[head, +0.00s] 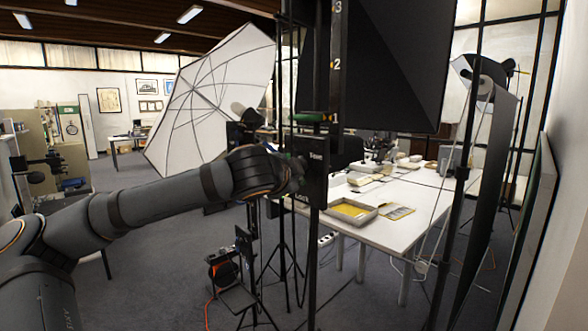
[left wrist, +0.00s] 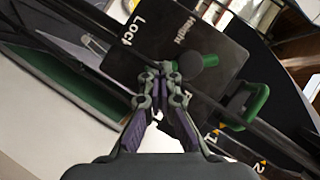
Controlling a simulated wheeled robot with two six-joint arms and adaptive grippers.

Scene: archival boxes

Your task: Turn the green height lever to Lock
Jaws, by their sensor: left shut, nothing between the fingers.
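A black plate (left wrist: 150,60) in the left wrist view carries the white words "Lock" and "Height"; a third label is partly hidden behind my fingers. A dark green lever (left wrist: 190,66) with a rounded knob sits on the plate, its knob on the side away from "Lock". My left gripper (left wrist: 167,69) is shut and empty, its fingertips right beside the lever's hub; I cannot tell whether they touch it. In the head view my left gripper (head: 297,176) is at the plate (head: 315,172) on the dark column, and the lever is not clear there.
A bright green loop handle (left wrist: 248,105) stands out beside the plate; green also shows by the column's number scale (head: 307,117). A white table (head: 400,225) with trays lies behind. A black softbox (head: 375,70) hangs above, and thin stands and cables (head: 245,265) crowd below.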

